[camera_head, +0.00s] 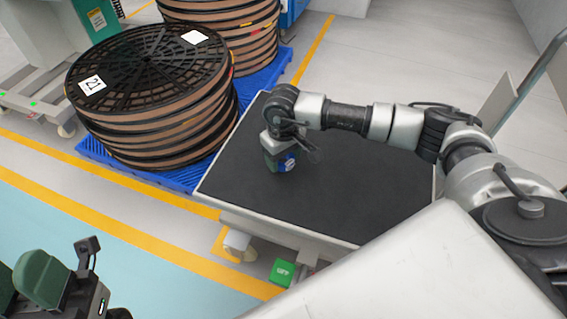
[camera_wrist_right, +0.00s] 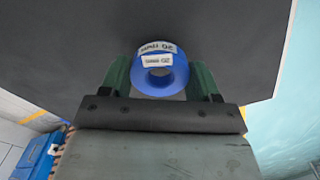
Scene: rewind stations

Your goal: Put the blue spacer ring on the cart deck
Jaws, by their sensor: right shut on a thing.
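The blue spacer ring (camera_wrist_right: 177,80) has white labels and sits between the two green fingers of my right gripper (camera_wrist_right: 160,84) in the right wrist view. The right gripper is shut on it. In the head view the right gripper (camera_head: 281,165) points down over the dark top of the cart deck (camera_head: 330,195), and a bit of the blue ring (camera_head: 288,164) shows at its fingers. I cannot tell whether the ring touches the deck.
Stacked black-and-brown reels (camera_head: 150,100) stand on a blue pallet (camera_head: 180,178) just left of the cart. The deck around my right gripper is bare. A grey upright handle (camera_head: 525,85) rises at the right.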

